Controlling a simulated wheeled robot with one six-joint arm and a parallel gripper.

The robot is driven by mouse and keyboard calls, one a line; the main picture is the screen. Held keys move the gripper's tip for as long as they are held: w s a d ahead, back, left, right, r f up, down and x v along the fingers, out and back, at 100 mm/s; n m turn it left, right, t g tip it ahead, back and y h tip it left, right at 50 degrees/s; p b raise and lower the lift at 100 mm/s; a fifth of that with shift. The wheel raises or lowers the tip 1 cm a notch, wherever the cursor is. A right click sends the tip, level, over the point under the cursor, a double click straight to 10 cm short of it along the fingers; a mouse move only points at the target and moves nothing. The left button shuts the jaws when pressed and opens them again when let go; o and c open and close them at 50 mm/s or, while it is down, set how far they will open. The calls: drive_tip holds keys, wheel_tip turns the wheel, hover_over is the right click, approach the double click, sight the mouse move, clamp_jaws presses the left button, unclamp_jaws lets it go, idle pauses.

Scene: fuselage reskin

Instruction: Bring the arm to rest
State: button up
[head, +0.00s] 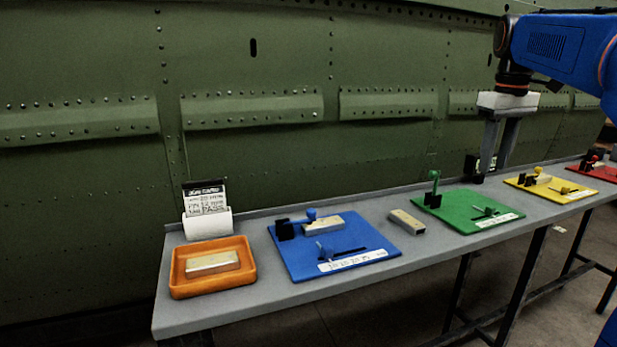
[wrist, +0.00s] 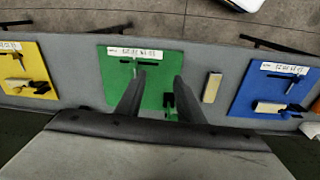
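My blue arm (head: 565,48) reaches in from the upper right in the head view. My gripper (head: 494,168) points down above the bench, near the right end of the green mat (head: 462,222). In the wrist view, my gripper (wrist: 157,78) has its two fingers apart over the green mat (wrist: 153,98), with nothing between them. The fingers look clear of the mat, but the exact height is hard to tell.
The grey bench (head: 385,268) runs along a green riveted wall (head: 250,60). An orange tray (head: 180,292) with a block, a card holder (head: 208,226), and blue (head: 375,240), yellow (head: 520,183) and red (head: 598,171) mats stand on it. A loose block (head: 406,221) lies between the blue and green mats.

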drive_tip(key=s+a+f+m+t, duration=0.1)
drive_tip(key=s+a+f, duration=0.3)
drive_tip(key=s+f, duration=0.4)
drive_tip(key=s+a+f+m+t, duration=0.1)
drive_tip(key=s+a+f, duration=0.4)
drive_tip(key=s+f, duration=0.4)
drive_tip(key=s+a+f+m+t, duration=0.1)
drive_tip(key=s+a+f, duration=0.4)
drive_tip(key=s+f, duration=0.4)
wheel_tip(320, 180, down, 3)
drive_tip(key=shift+s+t, duration=0.2)
drive_tip(key=shift+t, duration=0.2)
